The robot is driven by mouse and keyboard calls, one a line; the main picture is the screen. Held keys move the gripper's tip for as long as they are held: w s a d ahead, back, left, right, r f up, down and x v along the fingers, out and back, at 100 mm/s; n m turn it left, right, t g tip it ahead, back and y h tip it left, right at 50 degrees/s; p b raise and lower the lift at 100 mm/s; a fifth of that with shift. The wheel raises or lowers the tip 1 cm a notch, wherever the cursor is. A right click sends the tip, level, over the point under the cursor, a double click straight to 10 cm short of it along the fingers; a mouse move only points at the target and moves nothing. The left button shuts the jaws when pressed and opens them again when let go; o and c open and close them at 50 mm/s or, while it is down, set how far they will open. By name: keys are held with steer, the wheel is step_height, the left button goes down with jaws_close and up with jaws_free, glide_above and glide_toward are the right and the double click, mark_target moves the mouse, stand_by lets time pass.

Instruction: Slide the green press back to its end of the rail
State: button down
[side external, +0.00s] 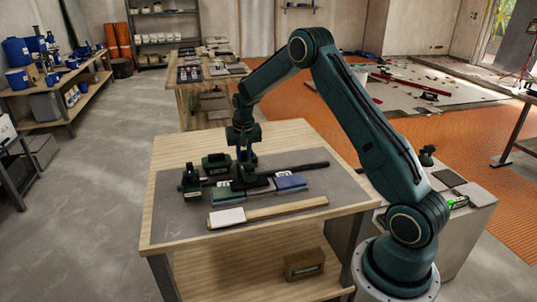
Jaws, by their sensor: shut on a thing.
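The dark green press (217,165), with a pale label, is at the left part of the black rail (308,168) on the bench. My gripper (247,168) points down over the rail, just right of the green block, and is shut on what seems to be part of this press. The fingers and the dark parts under them merge, so the exact grip is hard to see. A blue block (290,182) sits to the right, in front of the rail. Flat grey-blue tiles (262,194) lie below the gripper.
A dark green upright part (191,184) stands at the left of the setup. A wooden strip (286,208) with a white block (227,217) lies in front. The grey mat (175,233) has free room at its front left. A small wooden box (304,264) is on the lower shelf.

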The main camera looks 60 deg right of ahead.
steer(key=s+d, duration=1.9)
stand_by(2.5)
steer(key=c, duration=1.3)
jaws_free()
steer(key=shift+r, duration=0.1)
steer(key=shift+r, duration=3.45)
steer(key=shift+a, duration=0.1)
